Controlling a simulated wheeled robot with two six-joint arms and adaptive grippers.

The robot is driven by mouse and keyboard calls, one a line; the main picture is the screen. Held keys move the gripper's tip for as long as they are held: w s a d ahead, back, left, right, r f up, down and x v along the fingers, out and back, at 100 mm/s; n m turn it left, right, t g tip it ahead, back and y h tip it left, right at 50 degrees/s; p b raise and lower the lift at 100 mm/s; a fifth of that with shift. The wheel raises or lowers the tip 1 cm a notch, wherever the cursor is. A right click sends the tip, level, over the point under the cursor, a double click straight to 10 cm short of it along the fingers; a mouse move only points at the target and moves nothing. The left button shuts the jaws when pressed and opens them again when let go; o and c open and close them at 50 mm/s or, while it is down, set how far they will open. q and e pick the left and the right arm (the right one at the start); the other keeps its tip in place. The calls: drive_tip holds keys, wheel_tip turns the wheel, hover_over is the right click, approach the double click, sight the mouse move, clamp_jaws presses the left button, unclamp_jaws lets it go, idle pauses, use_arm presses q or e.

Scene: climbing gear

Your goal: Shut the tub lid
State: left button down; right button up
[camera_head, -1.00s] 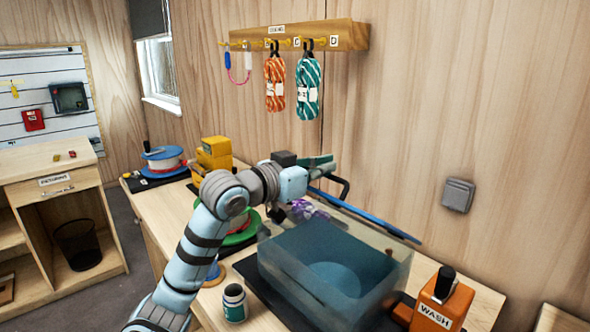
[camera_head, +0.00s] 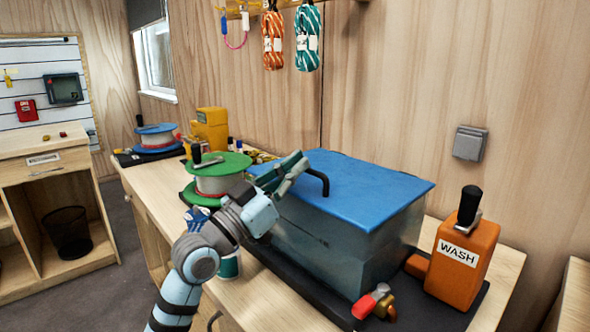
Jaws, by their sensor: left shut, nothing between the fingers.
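The tub (camera_head: 345,249) is a translucent blue-grey box on a dark mat on the bench. Its blue lid (camera_head: 365,185) lies flat over the top of the tub, and I see no clear gap along the near edge. A black handle (camera_head: 318,178) stands at the lid's left side. My left gripper (camera_head: 291,170) is shut and empty, close beside that handle at the lid's left edge; I cannot tell whether it touches. My right gripper is not in the picture.
Small red and brass pieces (camera_head: 374,302) lie in front on the mat (camera_head: 290,292). A green-rimmed spool (camera_head: 218,175) is just left of my gripper. Rope coils (camera_head: 307,38) hang on the wall.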

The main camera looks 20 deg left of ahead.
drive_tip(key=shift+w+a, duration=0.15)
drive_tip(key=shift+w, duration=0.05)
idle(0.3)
